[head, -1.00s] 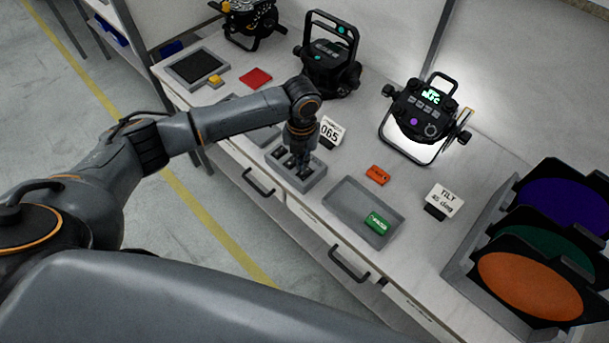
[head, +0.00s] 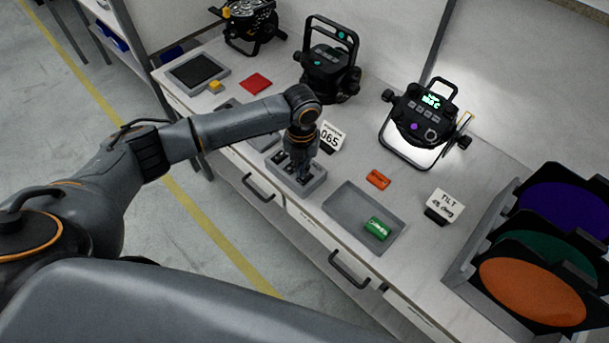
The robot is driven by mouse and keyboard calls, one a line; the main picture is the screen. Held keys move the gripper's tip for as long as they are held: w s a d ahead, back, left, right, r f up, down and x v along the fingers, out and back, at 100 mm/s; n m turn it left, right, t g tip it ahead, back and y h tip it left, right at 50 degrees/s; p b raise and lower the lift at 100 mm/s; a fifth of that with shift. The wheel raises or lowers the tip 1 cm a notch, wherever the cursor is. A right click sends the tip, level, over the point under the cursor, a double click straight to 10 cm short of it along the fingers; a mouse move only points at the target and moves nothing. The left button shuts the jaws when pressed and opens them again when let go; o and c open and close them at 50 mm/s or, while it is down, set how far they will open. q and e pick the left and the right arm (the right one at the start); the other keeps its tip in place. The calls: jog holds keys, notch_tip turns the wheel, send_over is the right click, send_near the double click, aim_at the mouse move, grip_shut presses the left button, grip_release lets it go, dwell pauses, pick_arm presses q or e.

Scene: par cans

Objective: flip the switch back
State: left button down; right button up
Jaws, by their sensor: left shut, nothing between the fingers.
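A grey switch box (head: 313,184) with several dark switches on its top sits near the bench's front edge. My left gripper (head: 302,174) points down at the top of the box, shut and empty, with its fingertips at or just above the switches. The gripper hides part of the box, so I cannot tell which switch it touches or how that switch stands. One lit par can (head: 415,122) with a green display glows against the wall. Another par can (head: 330,72) behind my arm is dark at its front. My right gripper is not in view.
A grey tray (head: 345,201) holds a green block (head: 377,228). An orange block (head: 378,179), a "065" card (head: 331,136) and a "TILT" card (head: 444,204) stand nearby. Coloured filter discs (head: 530,290) fill the right end. A red square (head: 256,83) lies farther left.

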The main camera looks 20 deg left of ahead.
pick_arm(q)
jog(key=shift+s+f+b, duration=0.1)
jog(key=shift+f+b, duration=0.55)
jog(key=shift+f, duration=0.5)
dwell(0.9)
jog(key=shift+r, duration=0.2)
jog(key=shift+r+p, duration=0.9)
jog(key=shift+p, duration=0.25)
notch_tip(320, 180, up, 5)
jog(key=p, duration=0.4)
jog(key=shift+p, duration=0.4)
